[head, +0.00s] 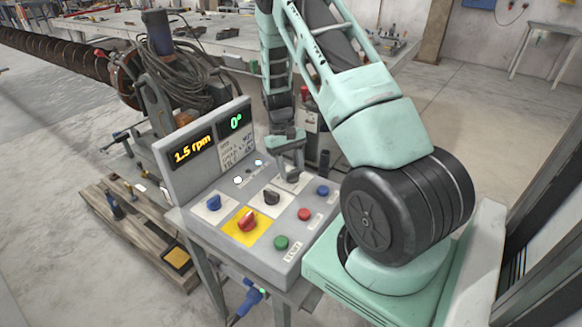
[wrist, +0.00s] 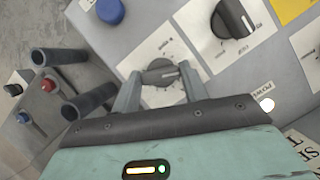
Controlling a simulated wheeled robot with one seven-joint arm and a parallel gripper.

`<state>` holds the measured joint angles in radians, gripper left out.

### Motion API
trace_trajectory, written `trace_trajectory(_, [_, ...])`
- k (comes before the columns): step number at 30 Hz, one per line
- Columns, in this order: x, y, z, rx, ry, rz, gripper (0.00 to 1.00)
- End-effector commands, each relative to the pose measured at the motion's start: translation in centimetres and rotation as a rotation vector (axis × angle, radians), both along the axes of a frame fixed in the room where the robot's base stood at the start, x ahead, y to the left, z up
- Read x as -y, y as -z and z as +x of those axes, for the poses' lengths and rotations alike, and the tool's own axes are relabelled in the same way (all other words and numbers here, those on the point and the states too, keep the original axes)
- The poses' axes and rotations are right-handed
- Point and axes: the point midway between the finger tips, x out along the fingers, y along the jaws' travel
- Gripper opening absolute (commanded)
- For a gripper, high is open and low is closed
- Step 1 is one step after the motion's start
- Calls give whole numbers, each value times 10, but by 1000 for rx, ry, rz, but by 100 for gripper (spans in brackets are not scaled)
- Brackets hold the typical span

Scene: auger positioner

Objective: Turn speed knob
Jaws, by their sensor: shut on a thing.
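A control box (head: 205,240) with a sloped grey panel stands in the middle of the head view. My gripper (head: 290,160) is lowered onto the panel's back right part. In the wrist view my gripper (wrist: 160,78) has its two fingers on either side of a grey knob (wrist: 158,72), shut on it. This knob sits on a white plate with a dial scale; its label is too small to read surely. In the head view my gripper mostly hides the knob. The upright display (head: 193,149) reads 1.5 rpm in yellow and 0° in green.
A pallet (head: 130,230) lies left of the box.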

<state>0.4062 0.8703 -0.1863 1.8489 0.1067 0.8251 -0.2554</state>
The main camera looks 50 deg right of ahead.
Motion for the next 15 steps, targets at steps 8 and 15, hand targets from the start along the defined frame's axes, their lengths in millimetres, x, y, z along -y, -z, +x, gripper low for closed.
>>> trace_trajectory(8, [1,-1,1,6,121,-2,21])
trace_trajectory(15, [2,-1,1,5,160,-3,21])
